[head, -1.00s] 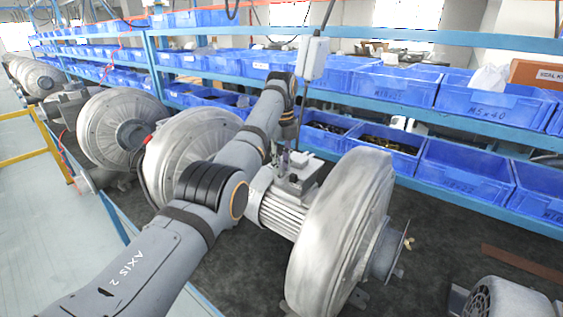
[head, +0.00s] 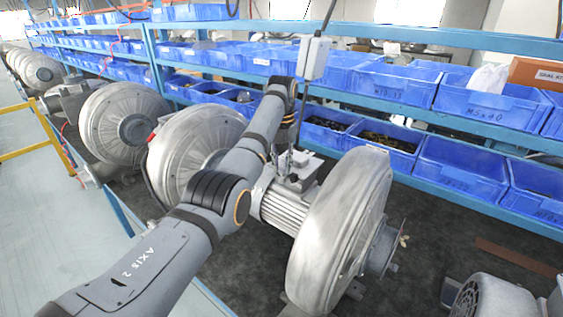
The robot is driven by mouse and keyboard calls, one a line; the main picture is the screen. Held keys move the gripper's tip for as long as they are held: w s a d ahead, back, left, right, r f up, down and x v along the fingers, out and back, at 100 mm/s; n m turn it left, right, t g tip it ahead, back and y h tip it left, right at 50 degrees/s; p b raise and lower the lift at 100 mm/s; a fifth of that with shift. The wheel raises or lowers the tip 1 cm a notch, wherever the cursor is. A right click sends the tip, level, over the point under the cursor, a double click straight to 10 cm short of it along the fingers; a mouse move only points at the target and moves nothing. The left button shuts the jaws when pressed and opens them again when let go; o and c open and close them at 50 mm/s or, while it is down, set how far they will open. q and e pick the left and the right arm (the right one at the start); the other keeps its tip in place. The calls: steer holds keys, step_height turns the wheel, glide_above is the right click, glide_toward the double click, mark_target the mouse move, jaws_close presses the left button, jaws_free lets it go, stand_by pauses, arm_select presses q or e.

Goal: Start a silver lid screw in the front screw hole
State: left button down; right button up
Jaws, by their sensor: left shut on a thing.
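My left gripper (head: 285,172) points down at the terminal box (head: 298,172) on top of the blower's grey finned motor (head: 283,212). Its fingers are dark, thin and partly behind my wrist. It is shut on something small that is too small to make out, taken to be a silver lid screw. The fingertips are at the near left side of the box; I cannot tell whether they touch it. The front screw hole and any other lid screws are too small or hidden to see. My right gripper is not in view.
The large silver blower housing (head: 343,230) stands just right of the motor. More blowers (head: 123,125) line the bench to the left. Blue bins (head: 460,168) fill the rack behind. A grey pendant box (head: 313,58) hangs near my wrist.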

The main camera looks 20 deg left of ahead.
arm_select(q)
steer(key=c, duration=1.5)
jaws_free()
steer(key=shift+d, duration=0.1)
steer(key=shift+o, duration=0.2)
